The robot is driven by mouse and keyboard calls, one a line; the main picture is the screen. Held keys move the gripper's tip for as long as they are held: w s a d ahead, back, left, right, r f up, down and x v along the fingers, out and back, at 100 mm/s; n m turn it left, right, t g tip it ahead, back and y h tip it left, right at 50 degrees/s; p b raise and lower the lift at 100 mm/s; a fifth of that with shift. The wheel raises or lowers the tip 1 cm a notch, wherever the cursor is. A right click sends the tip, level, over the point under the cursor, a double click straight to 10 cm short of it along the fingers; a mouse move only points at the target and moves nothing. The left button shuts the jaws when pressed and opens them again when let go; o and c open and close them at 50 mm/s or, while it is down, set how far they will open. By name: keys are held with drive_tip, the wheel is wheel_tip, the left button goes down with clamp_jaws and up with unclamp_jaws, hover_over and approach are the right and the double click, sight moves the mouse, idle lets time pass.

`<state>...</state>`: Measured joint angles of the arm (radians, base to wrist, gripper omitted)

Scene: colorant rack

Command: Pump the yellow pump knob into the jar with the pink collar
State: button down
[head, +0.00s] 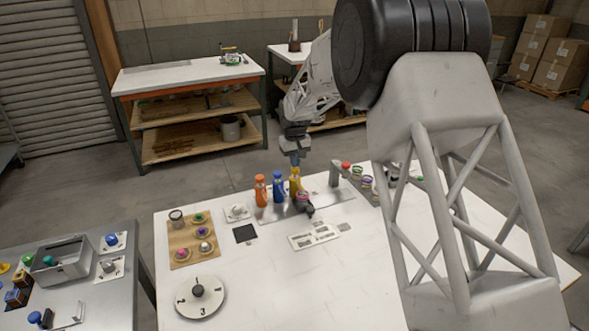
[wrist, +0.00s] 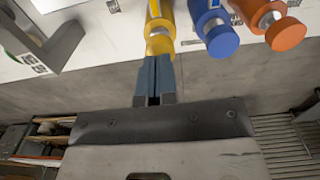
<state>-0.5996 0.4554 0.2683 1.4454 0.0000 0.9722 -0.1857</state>
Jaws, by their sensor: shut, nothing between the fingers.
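The yellow pump bottle (head: 295,183) stands at the right end of a row with a blue and an orange one. Its yellow knob (wrist: 160,42) shows in the wrist view just beyond my fingertips. My gripper (head: 295,162) is shut and empty, pointing down directly over the yellow knob. The fingertips (wrist: 154,60) are at or very near the knob; I cannot tell whether they touch. A small jar with a pink collar (head: 302,195) is in front of the yellow bottle, beside a dark part; its body is mostly hidden.
The blue bottle (head: 278,187) and orange bottle (head: 261,191) stand close to the left. A wooden tray (head: 179,238) with several coloured-collar jars and a round dial (head: 200,298) lie on the white table.

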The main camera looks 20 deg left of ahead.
drive_tip(key=shift+f, duration=1.35)
drive_tip(key=shift+r, duration=1.7)
drive_tip(key=shift+f, duration=1.75)
drive_tip(key=shift+r, duration=1.75)
